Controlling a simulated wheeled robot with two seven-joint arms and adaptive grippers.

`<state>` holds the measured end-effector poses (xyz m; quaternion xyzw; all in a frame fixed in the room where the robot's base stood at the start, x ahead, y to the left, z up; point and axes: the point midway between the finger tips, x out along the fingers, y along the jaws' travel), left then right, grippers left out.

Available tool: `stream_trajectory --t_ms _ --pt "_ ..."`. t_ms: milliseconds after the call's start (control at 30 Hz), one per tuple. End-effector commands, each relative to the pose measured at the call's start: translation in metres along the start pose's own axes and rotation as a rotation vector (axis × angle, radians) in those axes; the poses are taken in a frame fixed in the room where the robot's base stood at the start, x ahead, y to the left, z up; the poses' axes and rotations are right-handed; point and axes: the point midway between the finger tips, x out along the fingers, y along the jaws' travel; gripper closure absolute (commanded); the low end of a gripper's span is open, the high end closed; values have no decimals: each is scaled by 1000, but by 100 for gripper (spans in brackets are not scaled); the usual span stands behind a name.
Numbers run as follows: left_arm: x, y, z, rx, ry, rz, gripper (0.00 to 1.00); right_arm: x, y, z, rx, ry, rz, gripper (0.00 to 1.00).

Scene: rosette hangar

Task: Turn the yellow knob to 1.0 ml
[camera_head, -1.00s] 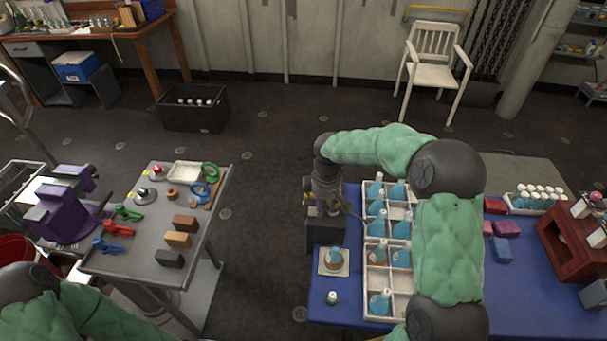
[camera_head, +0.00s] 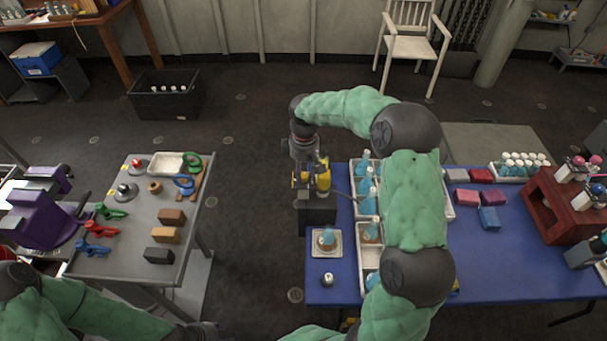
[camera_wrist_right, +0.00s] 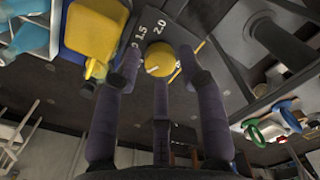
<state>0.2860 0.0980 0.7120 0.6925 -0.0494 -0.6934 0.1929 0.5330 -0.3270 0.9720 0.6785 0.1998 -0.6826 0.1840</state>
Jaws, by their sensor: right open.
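The yellow knob (camera_wrist_right: 160,58) shows in the right wrist view on a dark dial face (camera_wrist_right: 165,25) marked 1.5 and 2.0. It bears a small white mark, at the lower left of the knob in that view. My right gripper (camera_wrist_right: 160,70) is open, with its dark fingers spread around the knob; I cannot tell whether they touch it. In the head view the right gripper (camera_head: 304,172) points down over the dark dispenser (camera_head: 317,213) at the blue table's left edge, partly hiding its yellow parts.
A yellow-capped container (camera_wrist_right: 92,32) is close by the dial. A white dish with a flask (camera_head: 327,254) and a small vial (camera_head: 327,280) stand before the dispenser. A divided white crate (camera_head: 369,257) of blue flasks is right of it. A grey cart (camera_head: 143,235) stands left across open floor.

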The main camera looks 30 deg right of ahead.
Motion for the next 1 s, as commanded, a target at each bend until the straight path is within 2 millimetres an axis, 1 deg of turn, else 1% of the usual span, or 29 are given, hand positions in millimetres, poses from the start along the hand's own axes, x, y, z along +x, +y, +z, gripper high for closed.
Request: stream_trajectory --t_ms 33,133,433,467,500,600,833,1000 --pt "2 -1 0 0 0 0 60 5 0 0 0 -1 -1 59" --pt "2 -1 0 0 0 0 60 10 0 0 0 -1 -1 59" --pt "2 -1 0 0 1 0 60 12 0 0 0 0 0 59" --pt "2 -1 0 0 1 0 60 12 0 0 0 0 0 62" --pt "2 -1 0 0 1 0 60 12 0 0 0 0 0 74" --pt "2 -1 0 0 1 0 60 12 0 0 0 0 0 100" --pt "2 -1 0 0 1 0 60 11 0 0 7 0 0 100" --pt "0 0 0 0 1 0 60 11 0 0 52 1 0 100"
